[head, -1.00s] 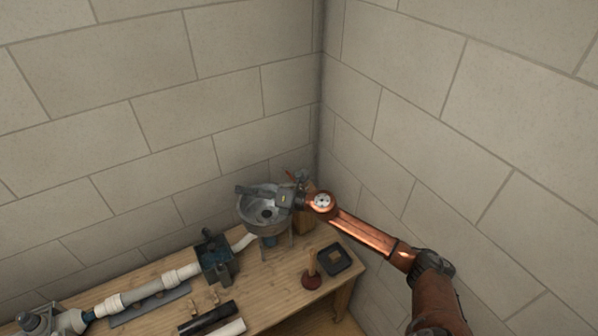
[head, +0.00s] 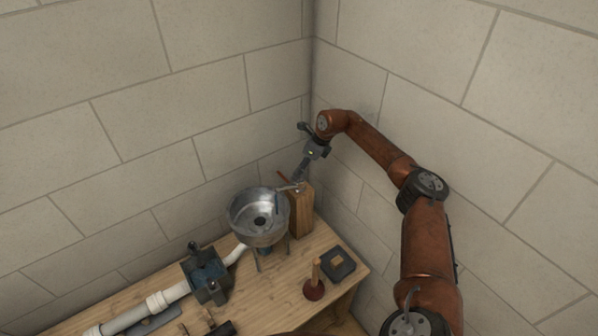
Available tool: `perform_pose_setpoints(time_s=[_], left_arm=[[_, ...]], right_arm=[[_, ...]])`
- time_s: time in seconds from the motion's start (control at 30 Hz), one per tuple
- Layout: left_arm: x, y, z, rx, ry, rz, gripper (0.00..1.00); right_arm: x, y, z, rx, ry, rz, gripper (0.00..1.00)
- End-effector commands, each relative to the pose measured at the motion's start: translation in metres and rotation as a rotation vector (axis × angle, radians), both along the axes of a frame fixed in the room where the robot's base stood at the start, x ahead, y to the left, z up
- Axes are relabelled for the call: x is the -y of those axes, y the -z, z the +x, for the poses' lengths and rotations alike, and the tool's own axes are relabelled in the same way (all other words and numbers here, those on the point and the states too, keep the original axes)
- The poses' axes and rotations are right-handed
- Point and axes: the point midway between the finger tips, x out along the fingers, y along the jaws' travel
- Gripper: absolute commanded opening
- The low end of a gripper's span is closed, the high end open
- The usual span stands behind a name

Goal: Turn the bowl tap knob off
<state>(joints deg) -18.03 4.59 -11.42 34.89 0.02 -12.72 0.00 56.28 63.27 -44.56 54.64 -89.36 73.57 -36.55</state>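The metal bowl (head: 258,216) stands on legs near the wall corner, on the wooden bench. The tap (head: 292,187) sits on top of a wooden block (head: 301,212) just right of the bowl, its thin spout toward the bowl. A small red lever (head: 283,176), which looks like the tap knob, sticks up to the left. My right gripper (head: 299,178) points down just above and behind the tap, close to the lever. Its fingers look narrow and close together, but whether they are shut or touch the tap is unclear. My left gripper is not in view.
A plunger (head: 315,283) and a dark square tray (head: 338,264) stand on the right end of the bench (head: 275,290). Block walls close in behind and at right.

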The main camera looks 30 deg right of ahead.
Motion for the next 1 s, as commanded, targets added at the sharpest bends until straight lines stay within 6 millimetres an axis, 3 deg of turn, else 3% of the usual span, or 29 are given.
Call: perform_pose_setpoints(time_s=[0.23,0.4,0.57,1.0], left_arm=[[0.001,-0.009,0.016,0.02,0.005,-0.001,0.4],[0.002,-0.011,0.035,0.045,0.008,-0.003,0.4],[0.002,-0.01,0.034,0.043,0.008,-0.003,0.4],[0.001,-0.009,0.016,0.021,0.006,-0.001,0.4]], right_arm=[[-0.005,0.026,0.008,-0.001,0.003,0.001,0.52],[-0.005,0.03,0.009,0.001,0.003,0.001,0.52],[-0.005,0.03,0.009,0.0,0.004,0.001,0.52],[-0.004,0.03,0.008,0.0,0.005,0.001,0.22]])
